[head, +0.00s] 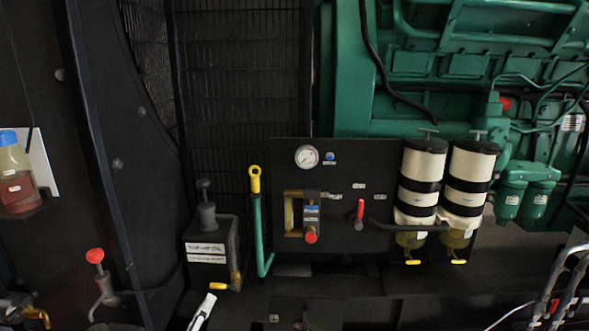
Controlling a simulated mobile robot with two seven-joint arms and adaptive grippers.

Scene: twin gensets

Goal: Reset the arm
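The task names only my arm. Neither of my arms can be made out for certain in the head view. A narrow white piece with a dark end juts up from the bottom edge, left of the middle. I cannot tell whether it belongs to my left gripper. No fingertips can be made out, so I cannot see whether that gripper is open or shut.
A dark panel (350,250) carries a gauge (307,157) and a red lever (360,213). Right of it hang two white-and-black filters (419,172) before a green engine (440,70). A black labelled box (206,265), yellow-ringed dipstick (255,180), red-knobbed valve (95,256) and bottle (15,175) stand left.

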